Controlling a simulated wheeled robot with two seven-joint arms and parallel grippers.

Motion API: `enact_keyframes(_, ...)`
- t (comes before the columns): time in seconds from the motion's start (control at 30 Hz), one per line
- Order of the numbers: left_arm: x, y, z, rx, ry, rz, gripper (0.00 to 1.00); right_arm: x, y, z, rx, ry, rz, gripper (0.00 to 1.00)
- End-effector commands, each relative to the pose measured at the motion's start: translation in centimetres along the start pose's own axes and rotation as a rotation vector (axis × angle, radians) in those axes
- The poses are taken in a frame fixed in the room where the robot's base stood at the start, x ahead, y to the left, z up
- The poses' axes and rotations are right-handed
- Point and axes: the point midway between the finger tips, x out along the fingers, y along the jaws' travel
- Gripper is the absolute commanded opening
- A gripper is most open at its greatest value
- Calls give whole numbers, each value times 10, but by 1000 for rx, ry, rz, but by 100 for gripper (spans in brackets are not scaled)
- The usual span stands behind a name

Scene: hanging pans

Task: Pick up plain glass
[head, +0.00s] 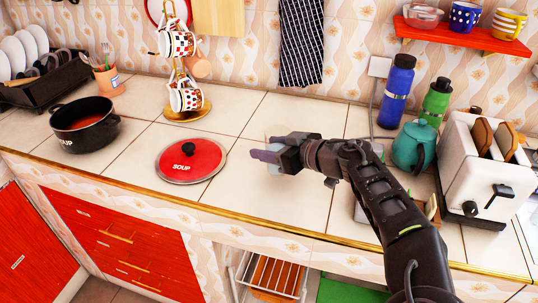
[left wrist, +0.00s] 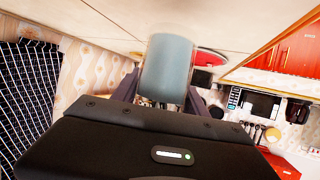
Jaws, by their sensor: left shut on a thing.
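The plain glass (left wrist: 167,68), a smooth grey-blue see-through cylinder, stands out between my fingers in the left wrist view. In the head view only a small pale part of the glass (head: 275,170) shows beside the fingers; the rest is hidden by the gripper. My left gripper (head: 270,154) is shut on the glass, with a finger on each side of it. It is over the middle of the tiled counter, right of the red lid. I cannot tell whether the glass touches the counter. My right gripper is not in view.
A red SOUP lid (head: 190,160) and black pot (head: 85,124) are to the left. A mug stand (head: 186,112) is behind. A teal teapot (head: 414,147), blue bottle (head: 397,92), green bottle (head: 436,102) and toaster (head: 476,170) crowd the right. Bare tiles (head: 300,115) lie behind the gripper.

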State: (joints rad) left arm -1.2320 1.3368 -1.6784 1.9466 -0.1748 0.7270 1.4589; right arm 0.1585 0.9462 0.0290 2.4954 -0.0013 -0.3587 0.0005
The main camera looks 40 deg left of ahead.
Motion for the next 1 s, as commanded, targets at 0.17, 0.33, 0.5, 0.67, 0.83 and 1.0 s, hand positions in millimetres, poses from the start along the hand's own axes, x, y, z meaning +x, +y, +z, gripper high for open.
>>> enact_keyframes(0.17,-8,0,-18,-1,1,2,0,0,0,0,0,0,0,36)
enact_keyframes(0.33,-13,0,-33,-1,1,0,0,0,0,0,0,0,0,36)
enact_keyframes(0.5,-18,0,-44,0,1,1,0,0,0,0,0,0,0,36)
enact_keyframes(0.67,-21,0,-51,-1,1,0,0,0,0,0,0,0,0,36)
enact_keyframes(0.83,-22,0,-54,0,1,0,0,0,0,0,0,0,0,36)
enact_keyframes(1.0,-23,0,-55,0,2,0,0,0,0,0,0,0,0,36)
